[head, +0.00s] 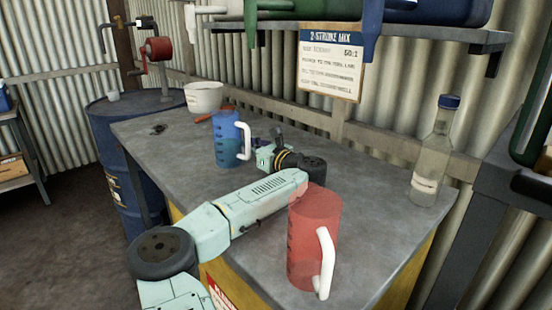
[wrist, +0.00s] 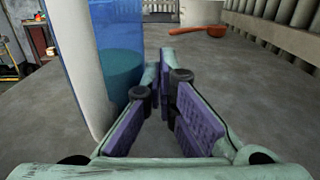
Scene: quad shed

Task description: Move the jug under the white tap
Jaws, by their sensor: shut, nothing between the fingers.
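A blue see-through jug (head: 226,140) with a white handle stands upright on the bench, holding darker blue liquid. It also shows large at the left of the wrist view (wrist: 118,60). My gripper (head: 262,158) is shut and empty beside the jug's handle side; in the wrist view its fingers (wrist: 160,66) lie just right of the jug. I cannot tell whether they touch it. A red jug (head: 312,240) with a white handle stands nearer, by my forearm. The white tap (head: 191,20) hangs from the shelf at the back left, above the bench.
Green (head: 250,25) and blue (head: 372,35) taps hang further right. A clear bottle (head: 428,160) stands at the right. A blue drum (head: 130,150) stands left of the bench (head: 370,210).

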